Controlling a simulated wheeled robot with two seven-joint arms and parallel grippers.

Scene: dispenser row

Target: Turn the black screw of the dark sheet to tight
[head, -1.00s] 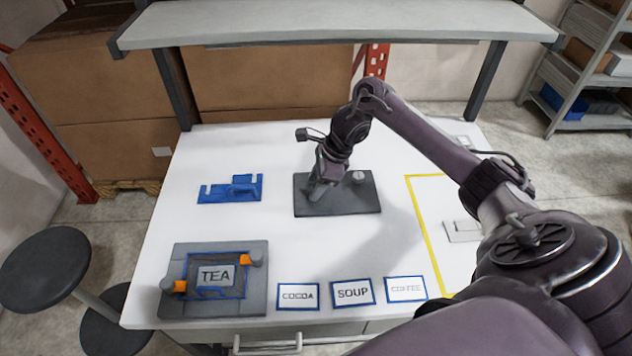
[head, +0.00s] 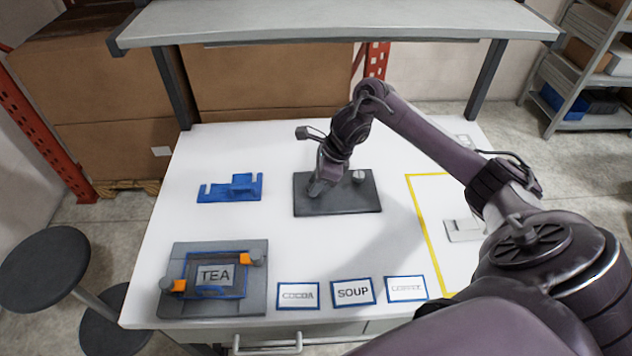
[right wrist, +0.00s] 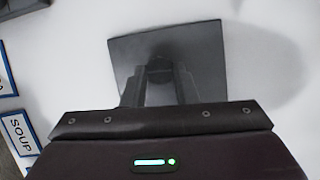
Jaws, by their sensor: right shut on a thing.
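The dark sheet (head: 345,203) lies flat on the white table, near the middle, and also shows in the right wrist view (right wrist: 200,55). My right gripper (head: 317,189) is down at the left part of the sheet. In the right wrist view its two fingers (right wrist: 160,77) are shut on a small dark thing, which I take to be the black screw (right wrist: 160,66); the fingers hide most of it. A light grey screw head (head: 358,176) stands free at the sheet's right side. My left gripper is not in view.
A blue bracket (head: 230,189) lies left of the sheet. A grey plate (head: 212,310) with a TEA card and orange clips is at front left. COCOA, SOUP and COFFEE cards lie along the front edge. A yellow outline (head: 424,225) is at right. A shelf (head: 330,25) spans the back.

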